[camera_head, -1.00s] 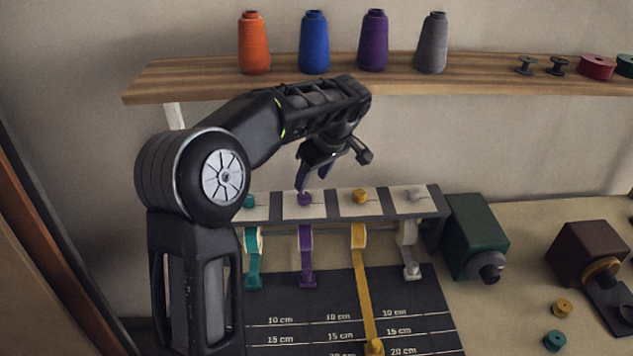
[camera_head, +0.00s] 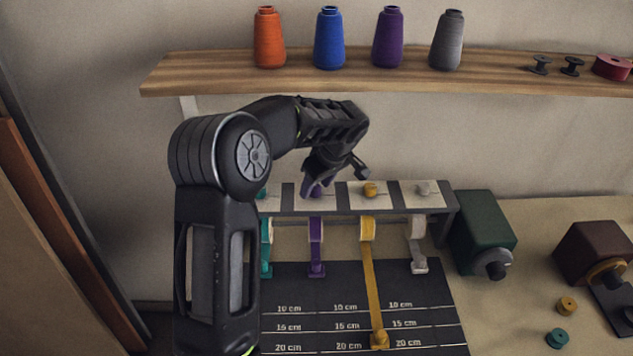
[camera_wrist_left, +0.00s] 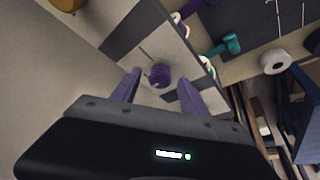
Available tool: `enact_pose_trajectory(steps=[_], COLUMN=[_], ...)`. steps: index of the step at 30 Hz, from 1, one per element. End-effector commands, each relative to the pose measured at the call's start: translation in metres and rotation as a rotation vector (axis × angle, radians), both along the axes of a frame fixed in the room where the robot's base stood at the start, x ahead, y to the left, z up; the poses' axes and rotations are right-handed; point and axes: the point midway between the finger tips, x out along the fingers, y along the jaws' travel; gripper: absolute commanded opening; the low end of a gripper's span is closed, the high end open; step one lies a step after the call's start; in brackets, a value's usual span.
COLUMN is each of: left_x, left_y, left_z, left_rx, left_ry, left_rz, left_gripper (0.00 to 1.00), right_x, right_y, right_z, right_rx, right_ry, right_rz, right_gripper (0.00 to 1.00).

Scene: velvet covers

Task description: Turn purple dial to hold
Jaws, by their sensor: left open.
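The purple dial (camera_wrist_left: 159,75) sits on a pale panel of the dispenser rail, between the two fingers of my left gripper (camera_wrist_left: 160,88) in the left wrist view. The fingers are open, with a gap on each side of the dial. In the head view, my left gripper (camera_head: 318,184) points down at the purple station and mostly hides the dial. The purple tape (camera_head: 316,229) hangs short below that station, with a purple clip at its end. My right gripper is not in view.
A yellow dial (camera_head: 370,190) and a grey dial (camera_head: 423,189) sit to the right on the same rail. The yellow tape (camera_head: 372,285) lies pulled out over the dark measuring mat (camera_head: 430,310). A shelf (camera_head: 330,78) with thread cones runs above. A green box (camera_head: 484,225) stands right.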

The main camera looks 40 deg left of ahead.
Motion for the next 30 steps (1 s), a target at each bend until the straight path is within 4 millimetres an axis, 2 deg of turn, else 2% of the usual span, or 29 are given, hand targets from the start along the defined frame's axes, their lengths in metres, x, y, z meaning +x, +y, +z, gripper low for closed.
enact_pose_trajectory(steps=[10, 27, 30], left_x=[0.0004, 0.0003, 0.0003], left_y=[0.0015, 0.0015, 0.0015], left_z=[-0.0043, -0.0039, -0.0039], left_rx=[0.000, 0.000, 0.000], left_ry=[-0.001, 0.000, 0.000], left_rz=[0.000, 0.000, 0.000], left_gripper=[0.51, 0.04, 0.00], right_x=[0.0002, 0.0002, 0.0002], right_y=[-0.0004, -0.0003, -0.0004], right_z=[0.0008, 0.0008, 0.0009], right_rx=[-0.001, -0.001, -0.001], right_ry=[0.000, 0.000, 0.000], right_rz=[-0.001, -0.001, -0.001], right_gripper=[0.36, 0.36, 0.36])
